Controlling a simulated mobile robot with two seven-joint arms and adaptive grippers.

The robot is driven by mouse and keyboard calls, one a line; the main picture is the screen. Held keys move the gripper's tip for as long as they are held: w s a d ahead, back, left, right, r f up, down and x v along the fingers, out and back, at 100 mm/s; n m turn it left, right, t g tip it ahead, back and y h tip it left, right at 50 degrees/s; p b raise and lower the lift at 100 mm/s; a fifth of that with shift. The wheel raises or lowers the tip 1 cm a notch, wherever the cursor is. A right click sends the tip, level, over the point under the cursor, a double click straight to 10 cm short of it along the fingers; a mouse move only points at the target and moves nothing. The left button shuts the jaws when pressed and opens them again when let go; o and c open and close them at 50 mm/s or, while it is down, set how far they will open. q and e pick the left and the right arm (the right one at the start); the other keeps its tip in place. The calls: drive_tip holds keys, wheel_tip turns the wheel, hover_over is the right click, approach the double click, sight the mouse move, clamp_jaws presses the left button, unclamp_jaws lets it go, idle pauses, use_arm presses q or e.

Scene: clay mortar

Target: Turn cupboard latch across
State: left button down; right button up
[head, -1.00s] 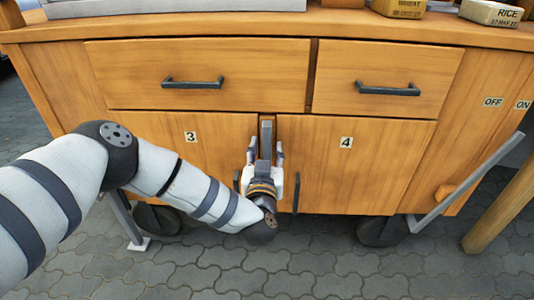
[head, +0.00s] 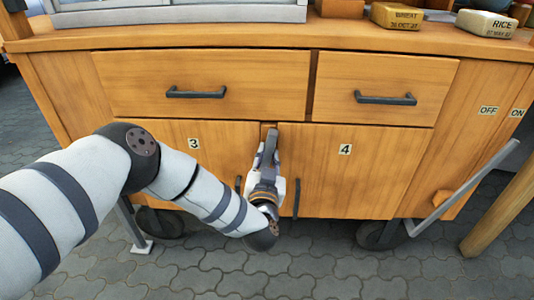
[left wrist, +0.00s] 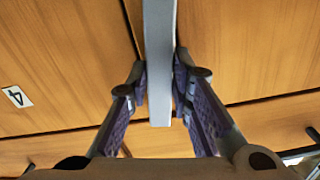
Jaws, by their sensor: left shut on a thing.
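The cupboard latch (head: 271,143) is a grey bar at the seam between door 3 (head: 165,165) and door 4 (head: 370,170), just below the drawers. It stands near upright, with its top leaning slightly right in the head view. My left gripper (head: 266,160) reaches it from below and is shut on its lower part. In the left wrist view, the latch (left wrist: 160,55) runs down between the two finger pads of the gripper (left wrist: 162,100). The gripper hides part of the latch in the head view. My right gripper is not in view.
Dark vertical handles (head: 296,197) sit beside the gripper on the doors. Drawer handles (head: 196,92) stick out above.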

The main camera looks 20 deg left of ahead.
use_arm(q)
drive_tip(key=m+p, duration=0.1)
drive_tip(key=m, duration=0.2)
drive_tip(key=shift+d+r+m+p, duration=0.1)
drive_tip(key=shift+r+m+p, duration=0.05)
drive_tip(key=shift+m+p, duration=0.25)
drive_tip(key=m+p, duration=0.1)
drive_tip(key=m, duration=0.2)
drive_tip(key=shift+m, duration=0.3)
drive_tip(key=m, duration=0.4)
drive_tip(key=shift+f, duration=0.2)
drive_tip(key=shift+f+m, duration=0.1)
drive_tip(key=shift+m, duration=1.9)
drive_tip(key=c, duration=1.4)
unclamp_jaws()
drive_tip(key=shift+c, duration=0.2)
drive_tip(key=shift+s, duration=0.1)
